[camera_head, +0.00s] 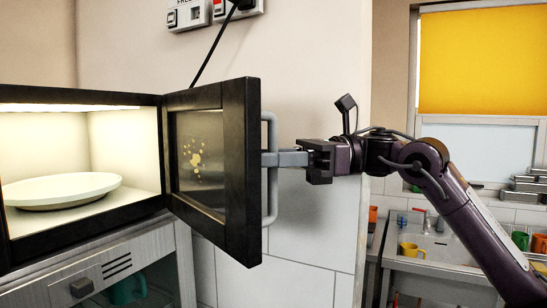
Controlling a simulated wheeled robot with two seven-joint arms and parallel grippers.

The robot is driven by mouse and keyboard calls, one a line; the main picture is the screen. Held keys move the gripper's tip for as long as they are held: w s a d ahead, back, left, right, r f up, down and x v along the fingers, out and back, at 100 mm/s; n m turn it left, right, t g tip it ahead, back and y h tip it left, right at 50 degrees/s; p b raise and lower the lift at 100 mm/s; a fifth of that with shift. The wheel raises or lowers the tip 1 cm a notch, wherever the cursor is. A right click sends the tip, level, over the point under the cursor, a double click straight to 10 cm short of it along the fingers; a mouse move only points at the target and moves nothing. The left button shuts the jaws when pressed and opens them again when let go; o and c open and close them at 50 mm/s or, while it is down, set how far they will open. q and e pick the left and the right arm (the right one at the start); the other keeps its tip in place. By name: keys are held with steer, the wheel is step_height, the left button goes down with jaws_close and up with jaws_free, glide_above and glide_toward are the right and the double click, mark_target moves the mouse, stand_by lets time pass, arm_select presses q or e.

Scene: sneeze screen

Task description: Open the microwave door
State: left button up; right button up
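The microwave (80,108) is at the left, its lit inside in plain view. A white plate (62,190) lies inside it. The black-framed microwave door (240,170) stands wide open, swung out to the right from its hinge at the right side of the cavity. A grey vertical handle (270,205) is on the door's outer side. My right gripper (268,158) reaches in from the right, with its grey fingers closed at the middle of the handle. The finger behind the handle is mostly hidden. My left gripper is not in view.
A switch box with a hanging black cable (208,55) is on the wall behind. A sink (440,245) with several cups is at the right, below a window with a yellow blind (475,60).

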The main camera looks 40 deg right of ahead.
steer(key=b+v, duration=0.1)
steer(key=v, duration=0.6)
steer(key=shift+d, duration=0.4)
steer(key=shift+s, duration=0.1)
